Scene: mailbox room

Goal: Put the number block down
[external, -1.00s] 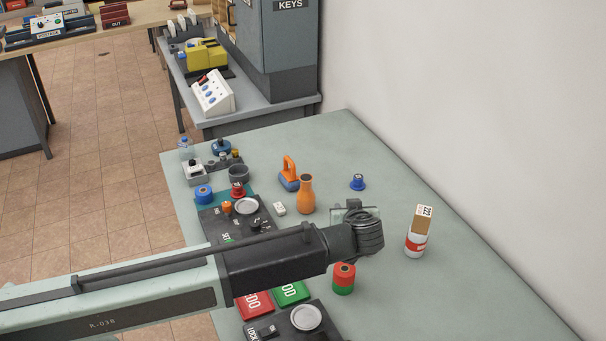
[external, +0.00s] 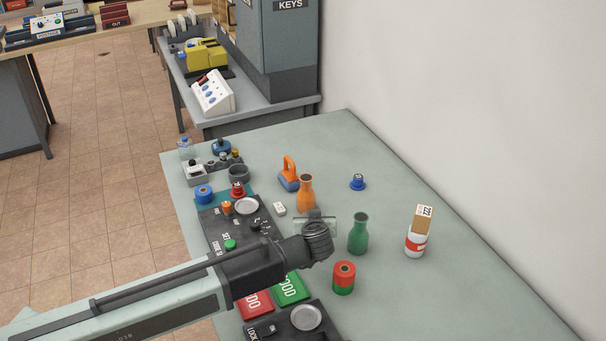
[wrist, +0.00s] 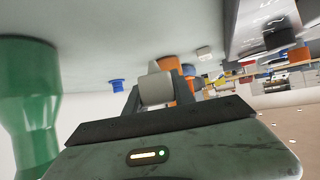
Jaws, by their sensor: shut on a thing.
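My gripper (external: 316,218) is over the table, between the orange vase and the green vase in the external view. In the wrist view my gripper (wrist: 158,84) is shut on a pale grey block (wrist: 154,88), which I take to be the number block. No digits show on its visible face. In the external view the held block is mostly hidden by my wrist, and I cannot tell whether it touches the table.
The green vase (external: 358,234) stands close on the right, the orange vase (external: 306,193) just behind. A red-green cylinder (external: 344,278) is in front. A small white block (external: 279,208) lies left. The table's right side has free room.

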